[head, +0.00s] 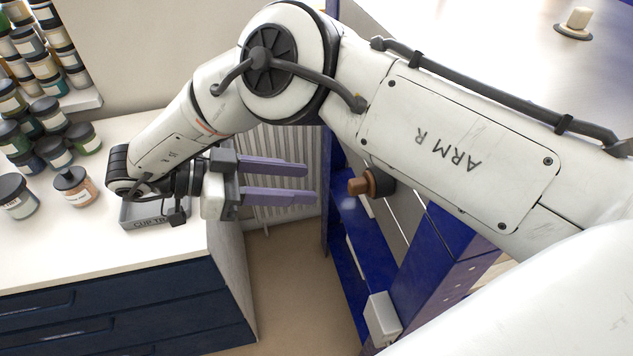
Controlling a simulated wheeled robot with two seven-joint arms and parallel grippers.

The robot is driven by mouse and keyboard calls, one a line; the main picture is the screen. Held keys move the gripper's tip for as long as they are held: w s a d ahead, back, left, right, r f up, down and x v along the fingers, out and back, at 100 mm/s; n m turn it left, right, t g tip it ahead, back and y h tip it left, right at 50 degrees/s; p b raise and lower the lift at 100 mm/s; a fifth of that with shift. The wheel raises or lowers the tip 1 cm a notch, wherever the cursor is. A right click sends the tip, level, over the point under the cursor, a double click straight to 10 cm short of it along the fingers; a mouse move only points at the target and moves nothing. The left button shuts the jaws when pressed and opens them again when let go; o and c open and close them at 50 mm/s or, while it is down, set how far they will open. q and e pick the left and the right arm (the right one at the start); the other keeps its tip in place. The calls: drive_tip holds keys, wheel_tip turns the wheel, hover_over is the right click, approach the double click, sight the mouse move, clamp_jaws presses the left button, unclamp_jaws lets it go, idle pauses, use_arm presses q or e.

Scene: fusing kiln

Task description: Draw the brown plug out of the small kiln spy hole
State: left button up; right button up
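The brown plug (359,186) sticks out to the left from a dark round collar on the side of the blue and white kiln (345,235). The spy hole itself is hidden behind the plug and collar. My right gripper (310,184) has two purple fingers, parallel with a gap between them. They point right, towards the plug. In the picture the fingertips end a little left of the plug's end, and nothing is between them. My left gripper is not in view.
A cream plug (578,18) stands in a grey ring on a white surface at top right. Several jars (76,187) and a grey cup tray (152,223) are on the left counter (60,253). A ribbed radiator (285,150) is behind the gripper. A white box (382,318) is on the kiln's lower side.

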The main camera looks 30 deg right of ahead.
sight(349, 189)
drive_tip(key=x, duration=0.8)
drive_tip(key=shift+s+d+f+b, duration=0.2)
drive_tip(key=shift+d+f+b, duration=0.1)
drive_tip(key=shift+b, duration=0.05)
drive_tip(key=shift+s+d+f, duration=0.1)
drive_tip(key=shift+d+f, duration=0.1)
drive_tip(key=shift+d, duration=0.2)
clamp_jaws()
